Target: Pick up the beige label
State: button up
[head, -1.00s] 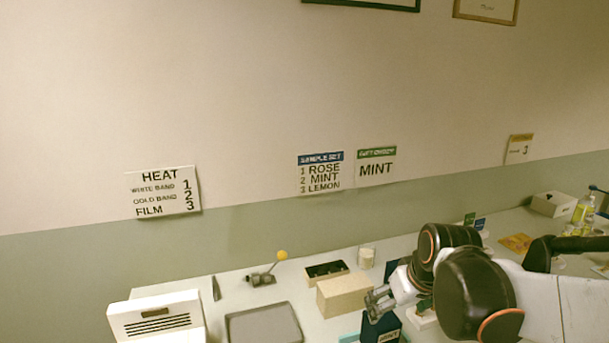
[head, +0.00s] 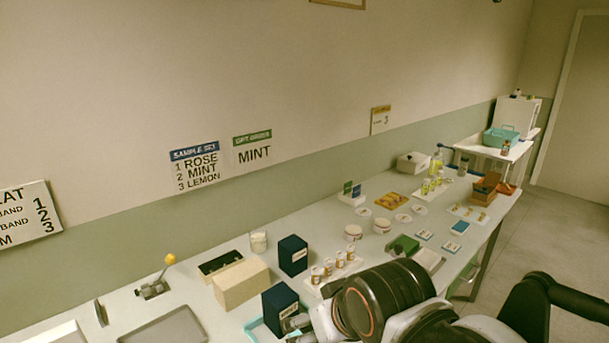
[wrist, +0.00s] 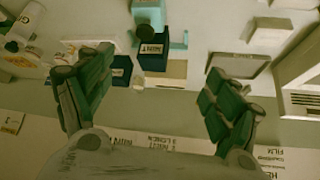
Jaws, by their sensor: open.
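In the head view, a dark blue box with a small pale label (head: 289,311) stands beside my gripper (head: 296,325). My gripper is largely hidden there behind the arm. In the wrist view, my gripper (wrist: 160,66) has its two green-grey fingers spread wide, with nothing held between them. A dark blue box with a pale label (wrist: 152,49) shows beyond the fingers. Small pale cards (head: 424,235) lie farther right on the table, too small to read.
A beige box (head: 241,286), another dark blue box (head: 293,254) and a rack of small bottles (head: 329,266) stand close to my gripper. A grey tray (head: 165,328) lies at the front left.

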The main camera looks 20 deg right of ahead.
aim_at(481, 218)
jog(key=l+z, duration=0.15)
jog(key=z, duration=0.5)
jog(key=i+l+z, duration=0.75)
jog(key=i+l, duration=0.4)
jog(key=i, duration=0.15)
